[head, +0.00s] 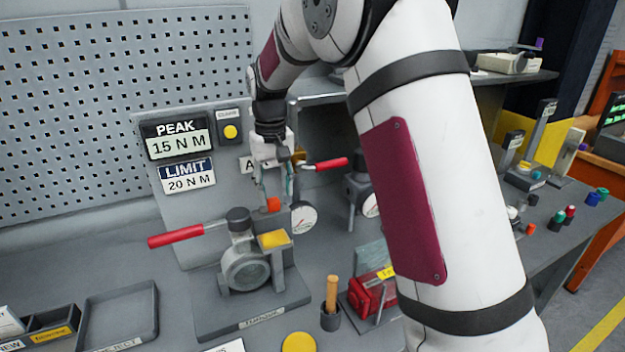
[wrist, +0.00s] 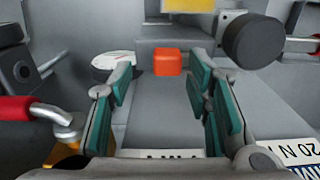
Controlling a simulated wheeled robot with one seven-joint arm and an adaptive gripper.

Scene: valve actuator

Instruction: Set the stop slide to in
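A small orange block (head: 273,204) shows below my gripper, behind the valve and left of a round gauge. I take it for the stop slide's knob, but no readable label marks it. In the wrist view the orange block (wrist: 167,61) lies ahead, between the lines of my two fingers. My gripper (head: 275,188) is open and points down. In the wrist view the teal-padded fingers of my gripper (wrist: 162,80) are wide apart with nothing between them, and the block appears beyond the tips. Whether the slide is in or out cannot be told.
A valve (head: 245,270) with a red-handled lever (head: 176,236) stands in front of the block. A white gauge (head: 304,217) is close on the right. Another red handle (head: 332,164) lies right of my gripper. The panel with PEAK and LIMIT displays (head: 187,175) stands behind.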

